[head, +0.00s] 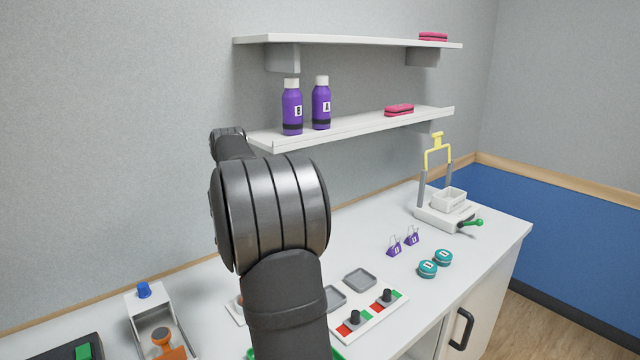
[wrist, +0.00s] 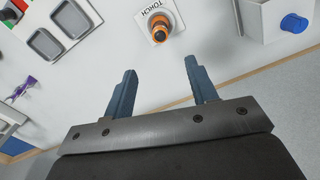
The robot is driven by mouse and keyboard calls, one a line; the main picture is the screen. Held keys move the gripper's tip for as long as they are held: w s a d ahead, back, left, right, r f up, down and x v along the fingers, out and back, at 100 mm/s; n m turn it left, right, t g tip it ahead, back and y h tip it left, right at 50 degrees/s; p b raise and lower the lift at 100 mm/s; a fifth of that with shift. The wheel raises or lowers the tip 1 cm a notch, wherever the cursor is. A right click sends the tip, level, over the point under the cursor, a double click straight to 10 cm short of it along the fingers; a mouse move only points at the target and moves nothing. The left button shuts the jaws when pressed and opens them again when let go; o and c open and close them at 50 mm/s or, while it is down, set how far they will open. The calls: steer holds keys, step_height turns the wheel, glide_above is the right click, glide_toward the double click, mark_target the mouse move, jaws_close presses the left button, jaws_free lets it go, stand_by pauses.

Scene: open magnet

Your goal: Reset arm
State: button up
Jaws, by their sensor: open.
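My gripper (wrist: 162,92) shows in the wrist view with its two blue-grey fingers apart and nothing between them. Beyond the fingertips, a black and orange torch (wrist: 159,28) stands on a white plate marked TORCH, apart from the fingers. In the head view my dark arm fills the middle and hides part of the counter; my gripper itself does not show there.
The white counter (head: 490,240) carries a magnet stand (head: 445,215), purple clips (head: 394,246), teal round tins (head: 428,269), a switch panel (head: 372,318) and a box with a blue knob (head: 144,290). Purple bottles (head: 292,108) stand on the lower wall shelf (head: 350,127).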

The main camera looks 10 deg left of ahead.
step_height(320, 180, down, 17)
steer(key=shift+r, duration=0.25)
stand_by(0.4)
step_height(320, 180, up, 16)
steer(key=r, duration=0.1)
step_height(320, 180, down, 18)
steer(key=shift+r, duration=0.2)
step_height(320, 180, up, 7)
steer(key=shift+f, duration=0.1)
steer(key=shift+w+d+r, duration=0.2)
steer(key=shift+d+r, duration=0.2)
steer(key=shift+d, duration=0.2)
steer(key=w+d+r+m, duration=0.1)
steer(key=d+r+m, duration=0.1)
steer(key=d, duration=0.7)
steer(key=w+d+r+m, duration=0.1)
steer(key=d+r+m, duration=0.1)
steer(key=d, duration=0.7)
steer(key=shift+r, duration=0.4)
steer(key=shift+w, duration=0.1)
